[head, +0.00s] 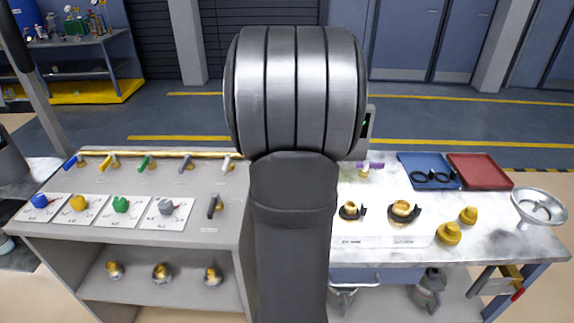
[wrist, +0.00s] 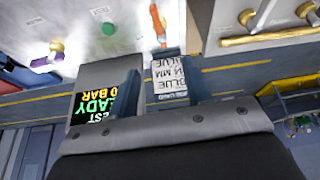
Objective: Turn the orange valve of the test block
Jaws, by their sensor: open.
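The orange valve (wrist: 157,22) shows in the wrist view as a slim orange lever at the top centre. It stands beyond the fingertips and apart from them. A dark screen with green and orange text (wrist: 93,104) is at the left of the wrist view, and a white printed label (wrist: 170,82) shows between the fingers. My gripper (wrist: 163,70) is open, with nothing seen held. In the head view my arm hides the valve and my gripper.
Left in the head view is a grey bench (head: 150,235) with several coloured levers and knobs. On the right table are a blue tray (head: 408,160), a red tray (head: 485,170), yellow caps (head: 449,233), filler necks (head: 401,208) and a funnel (head: 540,207). A purple lever (head: 372,167) is near my arm.

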